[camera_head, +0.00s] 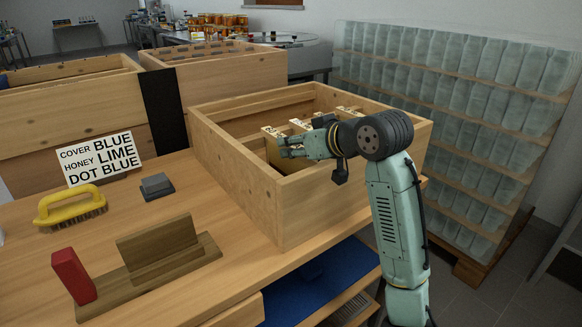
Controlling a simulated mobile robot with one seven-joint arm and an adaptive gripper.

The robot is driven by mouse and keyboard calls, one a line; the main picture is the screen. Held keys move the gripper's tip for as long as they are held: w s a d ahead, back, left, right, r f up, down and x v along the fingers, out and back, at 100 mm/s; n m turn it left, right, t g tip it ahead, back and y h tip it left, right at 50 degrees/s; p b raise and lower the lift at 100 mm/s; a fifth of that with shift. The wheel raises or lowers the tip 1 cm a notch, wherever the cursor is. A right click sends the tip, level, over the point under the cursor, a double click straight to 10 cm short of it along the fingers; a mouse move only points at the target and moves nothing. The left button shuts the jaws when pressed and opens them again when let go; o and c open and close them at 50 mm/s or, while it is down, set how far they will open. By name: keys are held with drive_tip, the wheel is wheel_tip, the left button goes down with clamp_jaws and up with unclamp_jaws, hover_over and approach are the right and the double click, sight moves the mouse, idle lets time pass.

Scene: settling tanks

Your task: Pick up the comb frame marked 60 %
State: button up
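A pale wooden box (236,187) with an open top stands on the workbench. Several comb frames hang in it: one at the left (272,150), one in the middle (299,126) and one farther right (347,112). My gripper (284,147) is over the box, close beside the left frame's top bar, fingers pointing left. Whether it touches the frame, or holds it, I cannot tell. My gripper and forearm hide part of the box interior.
On the bench lie a yellow-handled brush (70,205), a grey block (157,186), a wooden stand (160,250) and a red block (73,275). A lettered sign (100,158) stands behind. More wooden boxes (215,72) are at the back; stacked jars (465,90) fill the right.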

clamp_jaws()
drive_tip(key=shift+r, duration=0.1)
idle(0.6)
